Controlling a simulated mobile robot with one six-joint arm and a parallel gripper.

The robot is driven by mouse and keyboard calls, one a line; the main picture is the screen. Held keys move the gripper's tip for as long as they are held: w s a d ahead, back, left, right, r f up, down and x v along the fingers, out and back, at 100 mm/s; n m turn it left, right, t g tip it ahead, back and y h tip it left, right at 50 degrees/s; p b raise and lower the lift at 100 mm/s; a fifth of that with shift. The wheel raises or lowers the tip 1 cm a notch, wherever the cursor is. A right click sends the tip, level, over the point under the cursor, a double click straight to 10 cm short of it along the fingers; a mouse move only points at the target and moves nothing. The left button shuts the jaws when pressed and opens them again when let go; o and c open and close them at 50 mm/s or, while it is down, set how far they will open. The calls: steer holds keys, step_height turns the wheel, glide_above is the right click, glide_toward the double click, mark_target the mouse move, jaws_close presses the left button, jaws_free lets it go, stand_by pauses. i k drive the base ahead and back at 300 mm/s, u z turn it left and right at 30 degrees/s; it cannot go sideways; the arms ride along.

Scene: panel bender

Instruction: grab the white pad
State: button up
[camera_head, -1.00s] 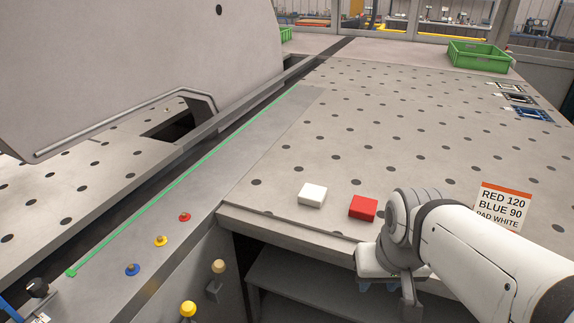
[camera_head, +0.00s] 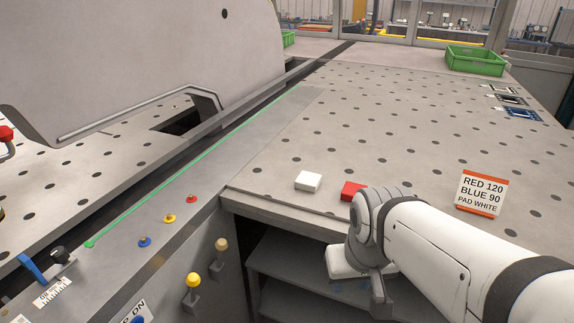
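The white pad (camera_head: 308,182) is a small block lying on the perforated table near its front edge. The red pad (camera_head: 353,191) lies just to its right, partly hidden by my arm. My white arm comes in from the lower right, and its wrist is in front of the table edge, below and right of the white pad. The fingers of my gripper are hidden behind and below the wrist, so I cannot see whether it is open or shut. Nothing touches the white pad.
A sign (camera_head: 482,194) reading RED 120, BLUE 90, PAD WHITE stands on the table at right. A green crate (camera_head: 475,62) is at the far right. Red, yellow and blue knobs (camera_head: 169,218) sit on the strip at left.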

mark_target(307, 181)
steer(key=k, duration=0.1)
steer(key=i, duration=0.35)
steer(key=z, duration=1.5)
steer(key=k, duration=0.85)
steer(key=u, duration=1.05)
steer(key=i, duration=0.8)
steer(key=u, duration=0.05)
